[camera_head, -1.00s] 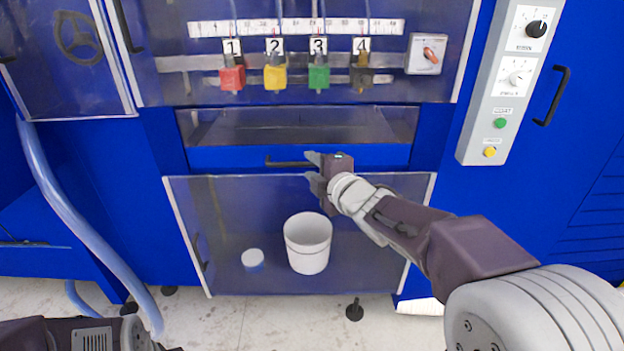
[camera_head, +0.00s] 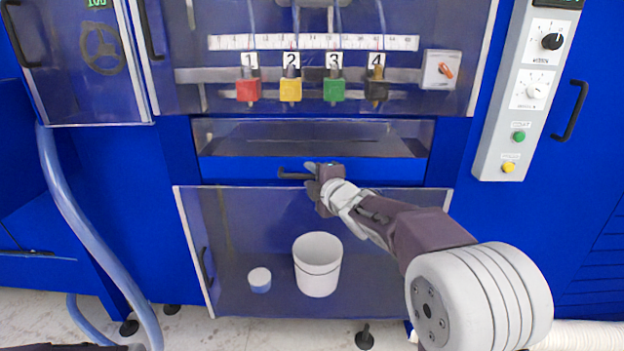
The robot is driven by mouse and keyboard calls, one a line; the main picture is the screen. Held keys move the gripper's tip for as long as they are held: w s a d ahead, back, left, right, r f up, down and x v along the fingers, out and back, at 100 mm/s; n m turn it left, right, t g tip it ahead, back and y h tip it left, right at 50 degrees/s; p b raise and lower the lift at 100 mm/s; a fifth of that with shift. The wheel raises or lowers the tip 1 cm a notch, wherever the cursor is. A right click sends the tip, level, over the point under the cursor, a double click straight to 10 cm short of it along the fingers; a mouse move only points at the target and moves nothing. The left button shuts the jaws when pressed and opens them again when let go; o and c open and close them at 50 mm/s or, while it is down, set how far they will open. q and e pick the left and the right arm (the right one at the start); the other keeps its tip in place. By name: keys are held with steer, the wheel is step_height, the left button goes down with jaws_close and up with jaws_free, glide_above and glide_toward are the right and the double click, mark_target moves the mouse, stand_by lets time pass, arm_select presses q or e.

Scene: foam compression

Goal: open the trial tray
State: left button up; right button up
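The trial tray appears to be the blue drawer front (camera_head: 230,171) below the clear window in the middle of the machine. It looks flush with the machine. A dark bar handle (camera_head: 292,175) sits on it. My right gripper (camera_head: 311,174) is at the right part of this handle and hides that end. Its fingers look to be above and below the bar, but the view does not show whether they are shut on it. My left gripper is out of view; only a dark sliver of my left arm shows at the bottom left.
Below the tray, a clear door (camera_head: 225,230) covers a white bucket (camera_head: 317,265) and a small white-topped round item (camera_head: 259,279). Coloured, numbered blocks hang above. A control panel (camera_head: 503,120) stands at right. A blue hose (camera_head: 75,205) runs down the left.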

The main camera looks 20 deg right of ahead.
jaws_close()
stand_by(1.4)
